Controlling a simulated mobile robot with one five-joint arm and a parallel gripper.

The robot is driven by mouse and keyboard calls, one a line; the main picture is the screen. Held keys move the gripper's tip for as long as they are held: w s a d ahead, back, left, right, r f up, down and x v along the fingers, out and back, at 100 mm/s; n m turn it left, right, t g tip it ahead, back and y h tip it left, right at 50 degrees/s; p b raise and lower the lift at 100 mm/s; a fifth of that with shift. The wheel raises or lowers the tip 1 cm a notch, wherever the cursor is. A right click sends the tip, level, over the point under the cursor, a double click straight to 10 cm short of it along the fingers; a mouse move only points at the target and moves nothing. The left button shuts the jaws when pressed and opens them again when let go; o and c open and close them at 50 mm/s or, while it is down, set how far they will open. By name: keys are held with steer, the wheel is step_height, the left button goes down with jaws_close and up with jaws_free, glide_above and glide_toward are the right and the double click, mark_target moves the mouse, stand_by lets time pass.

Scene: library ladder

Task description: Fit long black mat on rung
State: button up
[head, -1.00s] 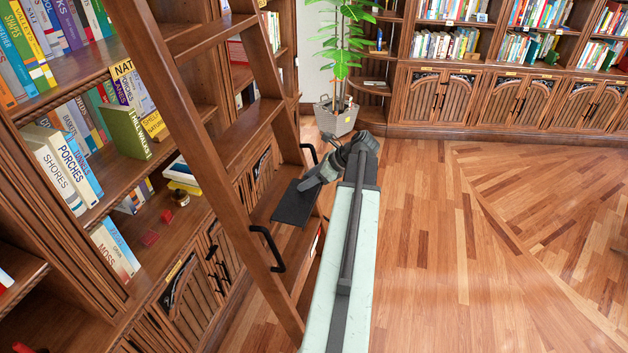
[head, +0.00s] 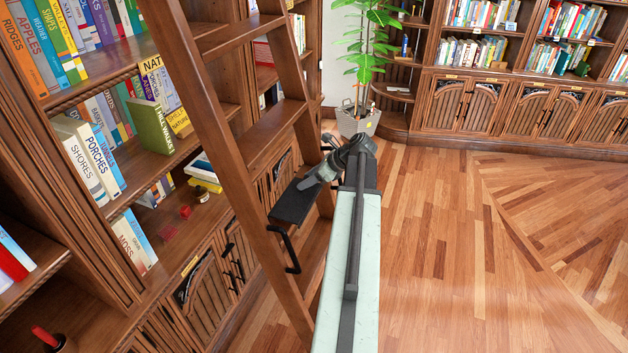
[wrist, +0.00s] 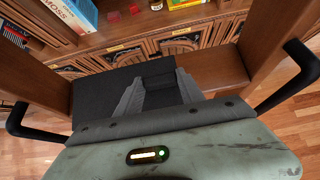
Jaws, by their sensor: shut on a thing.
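The long black mat (head: 292,205) is in my gripper, level with a ladder rung between the two side rails. In the wrist view, the mat (wrist: 105,92) reaches the left rail, and my gripper (wrist: 158,92) is shut on it with both fingers over its near part. The brown wooden rung (wrist: 225,72) shows bare to the right of the mat. The mat overlaps the rung in this view, but I cannot tell whether it touches it. In the head view my gripper (head: 312,184) hides part of the mat's right end.
The ladder's side rails (head: 225,150) and a black curved handle (head: 291,262) are close to my gripper. Another black handle (wrist: 300,75) shows right in the wrist view. Bookshelves (head: 130,175) stand behind the ladder. The wooden floor (head: 440,240) to the right is clear.

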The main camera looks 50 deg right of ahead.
steer(key=shift+w+a+f, duration=0.1)
steer(key=shift+w+a, duration=0.2)
steer(key=shift+w, duration=0.55)
steer(key=shift+w+a+f, duration=0.1)
steer(key=shift+w+a, duration=0.15)
steer(key=shift+w, duration=0.6)
steer(key=shift+s+f+b, duration=0.15)
steer(key=shift+f+b, duration=1.2)
steer(key=shift+b, duration=0.2)
jaws_close()
steer(key=shift+f, duration=0.1)
steer(key=o, duration=1.5)
jaws_free()
